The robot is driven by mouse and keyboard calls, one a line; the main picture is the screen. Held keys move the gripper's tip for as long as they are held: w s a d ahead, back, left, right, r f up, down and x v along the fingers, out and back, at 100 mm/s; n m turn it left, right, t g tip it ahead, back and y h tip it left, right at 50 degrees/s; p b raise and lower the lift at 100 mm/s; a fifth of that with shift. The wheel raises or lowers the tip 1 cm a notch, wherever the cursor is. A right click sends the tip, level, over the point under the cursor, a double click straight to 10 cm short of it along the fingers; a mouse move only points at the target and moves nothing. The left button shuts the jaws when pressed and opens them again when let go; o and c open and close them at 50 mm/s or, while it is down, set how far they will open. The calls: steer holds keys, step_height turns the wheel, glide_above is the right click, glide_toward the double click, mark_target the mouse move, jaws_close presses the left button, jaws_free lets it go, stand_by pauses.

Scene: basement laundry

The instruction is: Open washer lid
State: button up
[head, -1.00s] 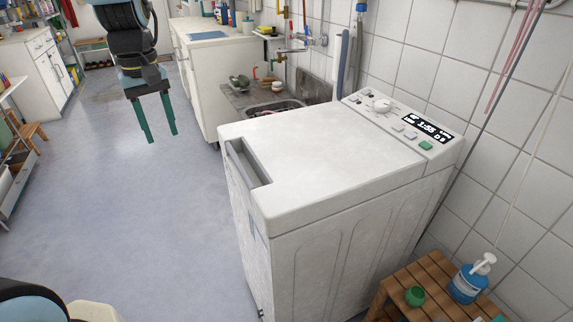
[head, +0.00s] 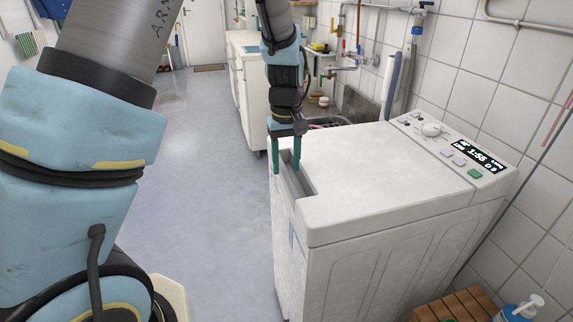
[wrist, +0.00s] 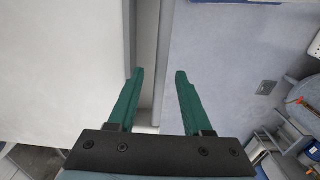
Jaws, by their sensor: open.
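The white top-loading washer (head: 360,265) stands at the right against the tiled wall. Its flat lid (head: 375,165) is closed, with a grey recessed handle notch (head: 302,186) on its left edge. My gripper (head: 286,170) is open and points down at the far end of that notch. In the wrist view, the two green fingers of my gripper (wrist: 159,73) are spread apart, with the washer's edge and recess (wrist: 147,50) between or just below them. The left finger is over the recess side and the right one is over the floor side. I cannot tell whether either touches the washer.
A control panel (head: 455,146) with a lit display runs along the washer's wall side. A white cabinet (head: 246,85) and a sink (head: 330,120) stand beyond it. A wooden stool (head: 460,306) with a blue pump bottle (head: 515,312) is at the front right. Floor to the left is clear.

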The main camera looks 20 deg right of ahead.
steer(key=shift+f, duration=0.7)
jaws_close()
stand_by(1.0)
